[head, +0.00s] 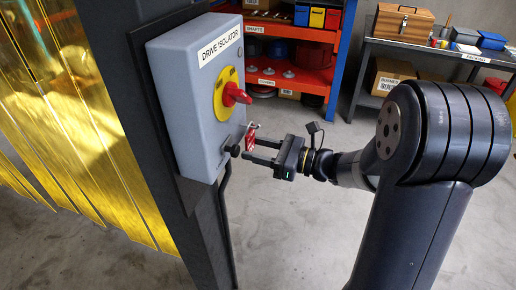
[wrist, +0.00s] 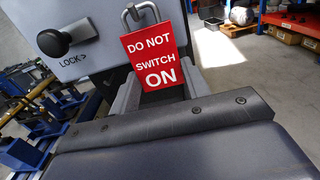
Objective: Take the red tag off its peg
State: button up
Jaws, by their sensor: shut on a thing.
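The red tag (head: 250,139) is at the lower right edge of the grey drive isolator box (head: 196,98). In the wrist view the tag (wrist: 154,57) faces me, reads "DO NOT SWITCH ON" and has a metal loop (wrist: 140,13) at its top. My gripper (head: 252,149) is shut on the tag, its fingers reaching in from the right. A black round knob (wrist: 54,42) sits left of the tag, beside the word "LOCK", apart from it.
A red rotary switch (head: 236,95) on a yellow plate sticks out of the box above the tag. The box is on a dark column (head: 125,60). A yellow strip curtain (head: 70,120) hangs at left. Shelves (head: 290,78) and a bench (head: 440,53) stand behind.

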jog(key=shift+r, duration=0.25)
jog(key=shift+r+p, duration=0.5)
jog(key=shift+p, duration=0.1)
jog(key=shift+c, duration=0.2)
jog(key=shift+d, duration=0.2)
jog(key=shift+c, duration=0.8)
jog(key=shift+v, duration=1.4)
jog(key=shift+p+v, duration=0.3)
jog(key=shift+v, duration=1.6)
